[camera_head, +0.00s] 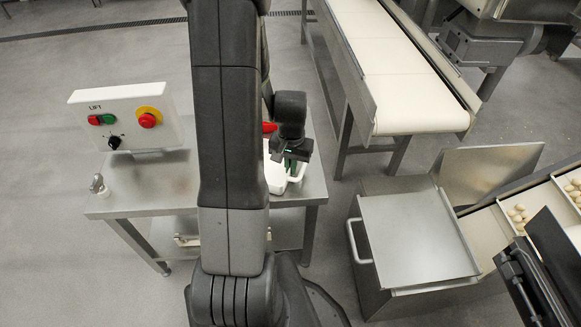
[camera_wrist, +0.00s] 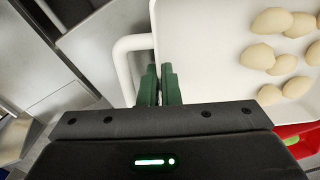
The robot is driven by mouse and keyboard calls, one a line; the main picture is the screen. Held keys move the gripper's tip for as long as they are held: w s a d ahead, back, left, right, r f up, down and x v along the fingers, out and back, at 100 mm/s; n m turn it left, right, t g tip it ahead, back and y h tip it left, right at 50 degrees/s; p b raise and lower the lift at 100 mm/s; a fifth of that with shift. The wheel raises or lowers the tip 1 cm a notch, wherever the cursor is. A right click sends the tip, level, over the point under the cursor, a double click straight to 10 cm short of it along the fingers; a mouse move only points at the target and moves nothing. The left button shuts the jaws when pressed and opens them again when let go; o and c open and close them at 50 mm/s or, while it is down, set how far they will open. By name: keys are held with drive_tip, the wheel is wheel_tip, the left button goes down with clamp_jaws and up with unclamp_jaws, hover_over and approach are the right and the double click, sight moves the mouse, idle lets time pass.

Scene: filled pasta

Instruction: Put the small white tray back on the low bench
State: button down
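The small white tray (camera_wrist: 205,75) fills the right of the wrist view and holds several pale, rounded pieces. A white loop handle (camera_wrist: 122,65) stands out from its left side. My gripper (camera_wrist: 160,78) has its two green fingers close together at that side, apparently pinching the tray's edge by the handle; the grip itself is partly hidden. In the head view, the tray (camera_head: 276,178) shows partly behind my arm, under my gripper (camera_head: 290,163), over the right part of the low metal bench (camera_head: 160,186). I cannot tell whether it touches the bench top.
A control box (camera_head: 125,112) with buttons stands on the bench's left. A red thing (camera_wrist: 300,135) lies close beside the tray. A conveyor (camera_head: 385,65) is at the back right. A metal bin with a flat lid (camera_head: 415,240) stands right of the bench.

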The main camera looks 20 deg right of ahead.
drive_tip(key=shift+f, duration=0.2)
drive_tip(key=c, duration=1.6)
unclamp_jaws()
drive_tip(key=shift+c, duration=0.2)
wheel_tip(320, 180, up, 12)
drive_tip(key=p, duration=0.2)
drive_tip(key=shift+r+p, duration=0.2)
drive_tip(key=shift+p, duration=0.2)
drive_tip(key=shift+f, duration=0.15)
